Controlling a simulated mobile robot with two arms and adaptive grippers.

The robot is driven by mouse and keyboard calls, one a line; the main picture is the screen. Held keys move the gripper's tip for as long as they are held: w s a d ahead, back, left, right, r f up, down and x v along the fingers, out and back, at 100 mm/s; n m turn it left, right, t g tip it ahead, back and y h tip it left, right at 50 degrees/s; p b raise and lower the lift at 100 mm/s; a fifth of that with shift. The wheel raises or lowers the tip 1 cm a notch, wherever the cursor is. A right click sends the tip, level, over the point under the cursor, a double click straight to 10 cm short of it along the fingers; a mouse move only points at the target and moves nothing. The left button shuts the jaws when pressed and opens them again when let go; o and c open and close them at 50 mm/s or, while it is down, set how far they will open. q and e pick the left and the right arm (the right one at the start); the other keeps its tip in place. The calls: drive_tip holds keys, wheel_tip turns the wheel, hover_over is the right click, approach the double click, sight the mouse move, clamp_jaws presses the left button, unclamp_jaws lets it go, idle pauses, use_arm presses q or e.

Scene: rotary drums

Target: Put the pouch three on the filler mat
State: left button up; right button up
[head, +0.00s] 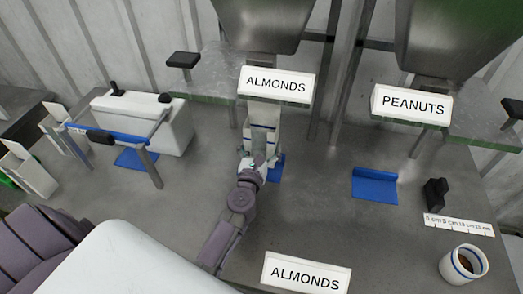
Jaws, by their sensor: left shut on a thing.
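My left gripper (260,153) reaches in from the lower left and is shut on a pale pouch (263,114) below the upper ALMONDS sign. I take this for pouch three, but no number is readable on it. The pouch is roughly upright, its lower part partly hidden by the gripper. A blue mat (278,170) lies on the table just right of the gripper, partly covered by it; I cannot tell whether the pouch touches it. Another blue mat (375,186) lies bare below the PEANUTS sign. My right gripper is out of view.
Metal hoppers (262,25) hang above the ALMONDS (276,86) and PEANUTS (411,105) signs. A white machine (150,122) with a blue bar stands left. Pale pouches (30,172) stand at far left. A cup (463,264) is lower right. The table between the mats is clear.

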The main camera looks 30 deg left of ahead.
use_arm(q)
drive_tip(key=shift+f+b, duration=1.05)
drive_tip(key=shift+f, duration=0.7)
drive_tip(key=shift+f, duration=0.15)
drive_tip(key=o, duration=0.8)
drive_tip(key=b+v, duration=0.2)
drive_tip(key=v, duration=0.9)
drive_tip(key=shift+s, duration=0.15)
drive_tip(key=shift+s+d+b, duration=0.1)
drive_tip(key=shift+s+b, duration=0.2)
drive_tip(key=shift+s, duration=0.05)
